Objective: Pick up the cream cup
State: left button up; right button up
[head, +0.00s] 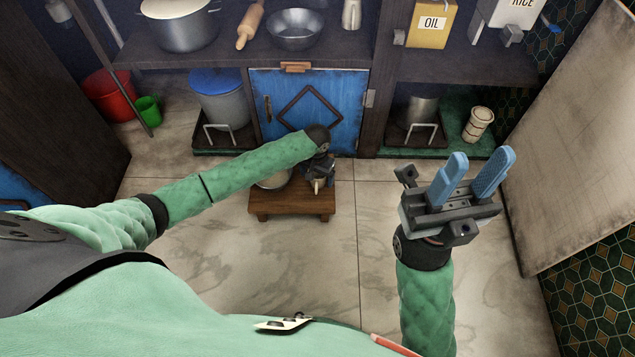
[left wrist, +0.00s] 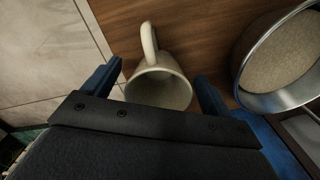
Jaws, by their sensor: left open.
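The cream cup (left wrist: 158,85) is on a small brown wooden table, with its handle pointing up in the left wrist view. A small cream part of the cup (head: 318,186) shows below my left gripper in the head view. My left gripper (head: 319,172) is over the table. In the left wrist view its blue fingers are open on either side of the cup, with a gap visible at each side. My right gripper (head: 472,178) is raised at the right with its blue fingers apart and nothing between them.
A metal pot with beige contents (left wrist: 284,58) stands right beside the cup on the wooden table (head: 292,206). Another cream banded cup (head: 479,124) stands on the lower right shelf. A blue cabinet door (head: 345,118) is close behind. The tiled floor in front is clear.

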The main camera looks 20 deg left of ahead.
pick_arm(q)
jog(key=shift+f, duration=0.45)
jog(key=c, duration=1.1)
jog(key=shift+c, duration=0.2)
jog(key=shift+r, duration=0.15)
